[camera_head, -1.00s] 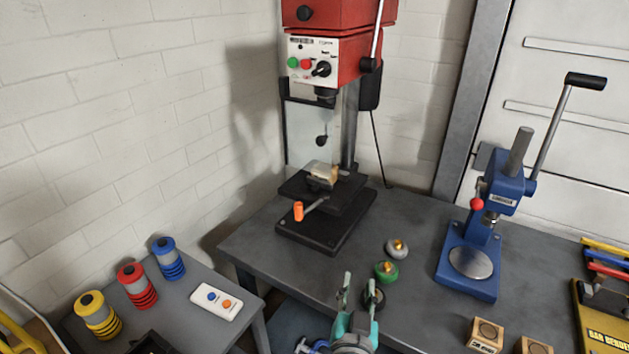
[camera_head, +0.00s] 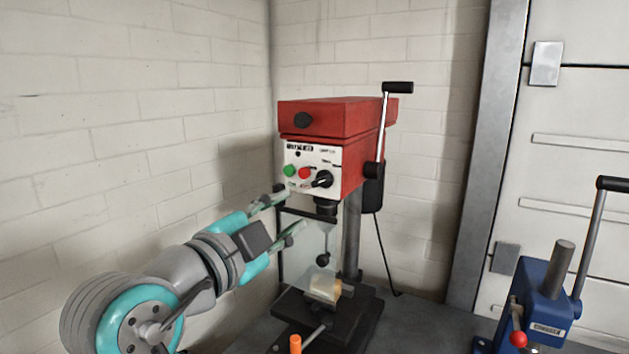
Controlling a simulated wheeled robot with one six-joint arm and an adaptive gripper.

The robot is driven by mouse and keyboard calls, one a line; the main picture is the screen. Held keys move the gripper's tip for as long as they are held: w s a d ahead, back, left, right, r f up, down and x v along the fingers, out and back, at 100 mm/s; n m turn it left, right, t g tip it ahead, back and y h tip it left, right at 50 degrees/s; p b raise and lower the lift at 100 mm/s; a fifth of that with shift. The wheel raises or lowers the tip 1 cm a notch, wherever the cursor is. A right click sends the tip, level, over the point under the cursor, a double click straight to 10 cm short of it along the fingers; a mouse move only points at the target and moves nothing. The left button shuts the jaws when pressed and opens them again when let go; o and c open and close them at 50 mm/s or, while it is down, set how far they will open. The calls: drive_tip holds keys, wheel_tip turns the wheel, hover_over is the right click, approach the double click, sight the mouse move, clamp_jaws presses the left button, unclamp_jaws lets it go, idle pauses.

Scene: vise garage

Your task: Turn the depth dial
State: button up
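The red drill press (camera_head: 340,118) stands in the corner. Its white front panel (camera_head: 328,157) carries a green button, a red button and a black dial (camera_head: 322,179) at the lower right. The print around the dial is too small to read, so I cannot tell for certain that it is the depth dial. My gripper (camera_head: 296,208) comes in from the left with its fingers apart and nothing between them. Its fingertips are just below and left of the panel, and appear apart from the dial.
A black knob (camera_head: 303,121) sits on the red upper housing. A long lever (camera_head: 382,130) with a black grip rises at the press's right side. A clear guard (camera_head: 300,240) hangs below the head, near my lower finger. A blue arbor press (camera_head: 540,295) stands at the right.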

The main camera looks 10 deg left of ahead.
sight(318, 183)
drive_tip(key=shift+m, duration=0.4)
drive_tip(key=x, duration=0.3)
drive_tip(key=r+x, duration=0.1)
drive_tip(key=x, duration=0.6)
drive_tip(key=shift+w+r, duration=0.2)
drive_tip(key=shift+w, duration=0.05)
drive_tip(key=shift+c, duration=0.2)
clamp_jaws()
